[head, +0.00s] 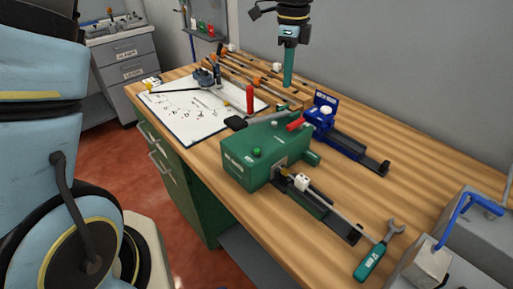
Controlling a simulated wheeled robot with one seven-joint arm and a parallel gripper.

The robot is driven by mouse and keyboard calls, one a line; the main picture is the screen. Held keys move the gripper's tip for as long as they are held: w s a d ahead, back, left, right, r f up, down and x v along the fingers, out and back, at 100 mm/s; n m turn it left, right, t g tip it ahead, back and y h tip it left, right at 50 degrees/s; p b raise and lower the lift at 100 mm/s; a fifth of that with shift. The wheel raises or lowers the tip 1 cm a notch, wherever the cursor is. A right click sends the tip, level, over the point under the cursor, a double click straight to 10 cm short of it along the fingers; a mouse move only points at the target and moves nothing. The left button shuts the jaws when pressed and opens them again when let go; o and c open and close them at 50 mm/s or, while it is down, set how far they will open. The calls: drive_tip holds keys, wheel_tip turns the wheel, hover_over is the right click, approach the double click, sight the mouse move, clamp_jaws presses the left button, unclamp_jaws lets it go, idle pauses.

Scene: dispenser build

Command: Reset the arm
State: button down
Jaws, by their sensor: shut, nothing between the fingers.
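My gripper (288,82) hangs straight down from the top of the head view, above the back of the wooden workbench (400,190). Its teal fingers are together with nothing between them. It is behind the green machine (255,150), and appears apart from it. The upper part of the wrist is cut off by the top edge of the view.
A blue device (325,112) with a dark rail stands right of the green machine. A teal-handled wrench (370,262) lies at the front right. A drawing sheet (190,118), red upright object (250,98) and orange-handled tools (240,72) are further back. A grey wall bounds the bench.

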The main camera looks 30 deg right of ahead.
drive_tip(key=w+a+f+n+b, duration=0.1)
drive_tip(key=w+a+n, duration=0.25)
drive_tip(key=a, duration=0.35)
drive_tip(key=w+a+f+n+b, duration=0.1)
drive_tip(key=w+a+f+n, duration=0.1)
drive_tip(key=a+n, duration=0.4)
drive_tip(key=w+a+f+n, duration=0.1)
drive_tip(key=w+a+n, duration=0.15)
drive_tip(key=a, duration=0.55)
drive_tip(key=s+a+f+n+b, duration=0.1)
drive_tip(key=s+a+f+n, duration=0.1)
drive_tip(key=a+n, duration=0.5)
drive_tip(key=s+a+f+n+t+b, duration=0.1)
drive_tip(key=s+a+f+n, duration=0.1)
drive_tip(key=a+n, duration=0.5)
drive_tip(key=s+a, duration=0.1)
drive_tip(key=a, duration=0.5)
drive_tip(key=shift+f+t, duration=0.3)
